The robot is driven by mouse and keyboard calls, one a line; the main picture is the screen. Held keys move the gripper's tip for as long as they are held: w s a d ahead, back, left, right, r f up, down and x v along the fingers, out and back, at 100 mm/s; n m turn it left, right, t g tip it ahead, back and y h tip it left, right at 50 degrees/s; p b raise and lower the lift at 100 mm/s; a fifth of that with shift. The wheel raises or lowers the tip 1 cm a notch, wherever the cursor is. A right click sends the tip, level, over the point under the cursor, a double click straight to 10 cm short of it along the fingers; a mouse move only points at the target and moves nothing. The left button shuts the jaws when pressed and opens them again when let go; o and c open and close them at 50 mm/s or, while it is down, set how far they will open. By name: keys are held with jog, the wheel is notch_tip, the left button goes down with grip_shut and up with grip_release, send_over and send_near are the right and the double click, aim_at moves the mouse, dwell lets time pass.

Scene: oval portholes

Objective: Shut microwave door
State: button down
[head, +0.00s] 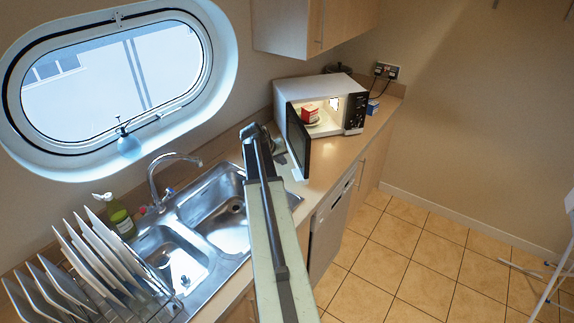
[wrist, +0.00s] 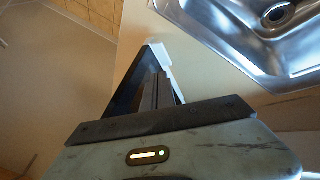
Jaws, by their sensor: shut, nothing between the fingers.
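The microwave (head: 292,93) stands on the counter beyond the sink, its lit inside showing. Its dark door (head: 299,140) is swung wide open toward the front of the counter. A red and white box (head: 309,113) is inside, on a pale plate. My arm reaches up past the sink, with its end left of the door. My gripper (wrist: 158,82) is shut and empty in the wrist view, above the counter. In the head view the fingertips are mostly hidden, so I cannot tell if they touch the door.
The sink (head: 230,215) lies left of my arm; it also shows in the wrist view (wrist: 238,40). A dish rack with plates (head: 95,260) and a green bottle (head: 121,219) stand left. A small blue box (head: 372,107) is right of the microwave. The tiled floor (head: 400,260) is mostly clear.

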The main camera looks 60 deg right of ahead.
jog(key=b, duration=0.7)
send_near(303, 170)
notch_tip(303, 170, down, 5)
jog(key=w, duration=0.3)
jog(key=shift+s+d+r+p, duration=0.25)
jog(key=shift+s+d+r, duration=0.15)
jog(key=shift+s+d, duration=0.35)
jog(key=shift+s+d+r+p, duration=0.3)
jog(key=shift+s+d, duration=0.3)
jog(key=shift+s, duration=0.25)
